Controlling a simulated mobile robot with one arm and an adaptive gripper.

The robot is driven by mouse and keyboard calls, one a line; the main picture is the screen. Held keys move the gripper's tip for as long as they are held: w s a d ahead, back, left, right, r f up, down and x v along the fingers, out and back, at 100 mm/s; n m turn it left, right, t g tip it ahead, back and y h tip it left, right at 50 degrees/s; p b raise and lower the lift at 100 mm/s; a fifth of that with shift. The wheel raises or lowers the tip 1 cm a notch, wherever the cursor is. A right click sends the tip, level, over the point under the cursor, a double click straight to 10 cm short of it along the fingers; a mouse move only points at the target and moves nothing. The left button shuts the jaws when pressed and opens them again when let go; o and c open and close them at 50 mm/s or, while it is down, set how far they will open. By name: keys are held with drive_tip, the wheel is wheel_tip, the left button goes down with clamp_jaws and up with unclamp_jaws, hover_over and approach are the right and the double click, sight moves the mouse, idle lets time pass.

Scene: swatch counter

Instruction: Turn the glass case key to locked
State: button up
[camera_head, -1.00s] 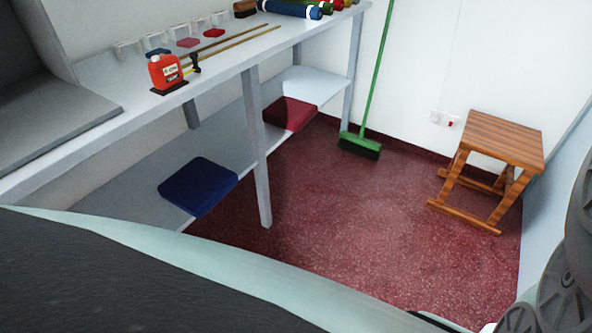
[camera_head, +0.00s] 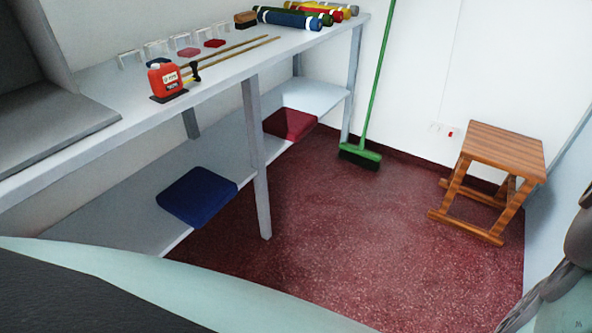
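I cannot make out a glass case key or its lock in the head view. Several small clear boxes (camera_head: 157,49) stand in a row on the counter (camera_head: 225,66); some hold red or blue pieces. A red container with a white label (camera_head: 163,80) stands on a small black base in front of them. A small black item (camera_head: 195,72) stands beside it; I cannot tell what it is. My gripper is not in view. Dark parts at the right edge seem to be mine, but no fingertips show.
A grey box-like unit (camera_head: 45,125) stands at the counter's left. Coloured rolls (camera_head: 290,19) lie at its far end. Blue (camera_head: 197,195) and red (camera_head: 290,123) pads lie on the lower shelf (camera_head: 125,208). A green broom (camera_head: 373,90) and wooden stool (camera_head: 500,150) flank open red floor (camera_head: 360,230).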

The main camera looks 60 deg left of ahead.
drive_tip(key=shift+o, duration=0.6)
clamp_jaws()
